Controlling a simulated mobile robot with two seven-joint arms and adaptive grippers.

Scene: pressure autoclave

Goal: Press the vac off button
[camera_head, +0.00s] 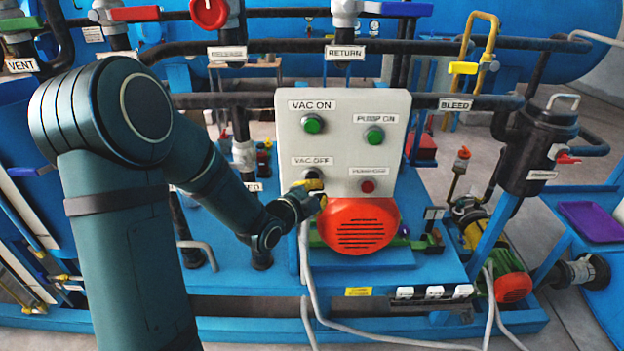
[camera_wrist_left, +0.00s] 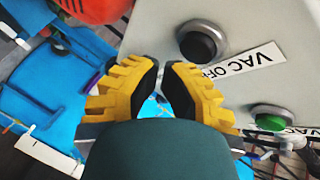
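The vac off button is a dark round button in a grey ring on the white control panel (camera_head: 345,125). It shows beside its VAC OFF label (camera_head: 312,161), and in the wrist view the button (camera_wrist_left: 200,44) is fully visible just beyond the fingertips, slightly right of them. My left gripper (camera_head: 312,193) is at the panel's lower left, overlapping the button's lower edge in the head view. In the wrist view its yellow fingers with black pads (camera_wrist_left: 161,68) are slightly apart with nothing between them. I cannot tell whether they touch the panel. My right gripper is not in view.
The green VAC ON button (camera_head: 312,124) is above, the green pump-on button (camera_head: 374,135) is upper right, and a red button (camera_head: 368,186) is lower right. A red-orange motor cover (camera_head: 358,226) sits directly below the panel. Pipes and hoses surround it.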

